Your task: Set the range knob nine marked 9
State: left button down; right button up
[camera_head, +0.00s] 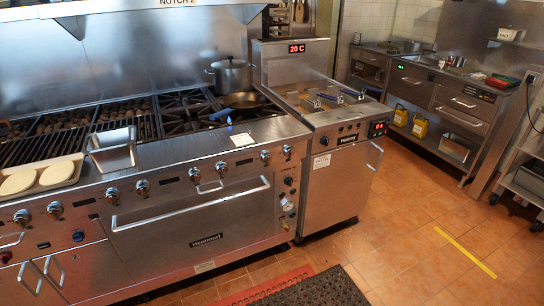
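The range (150,220) fills the left half of the head view. A row of several silver knobs runs along its front panel, from a left knob (22,217) through middle knobs (142,187) to a far right knob (287,150). A small dark knob (288,181) sits lower, right of the oven door. Number labels are too small to read, so I cannot tell which knob is marked 9 or how it is set. Neither of my grippers is in view.
A tray with pale rounds (40,178) and a metal pan (112,150) sit over the grill's front. A pot (231,76) and a frying pan (240,100) sit on the burners. A fryer (340,165) adjoins at right. Dark and red mats lie in front; tiled floor at right is clear.

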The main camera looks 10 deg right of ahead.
aim_at(266, 158)
jog(key=i+l, duration=0.1)
jog(key=i, duration=0.3)
jog(key=i+l, duration=0.15)
jog(key=i, duration=0.3)
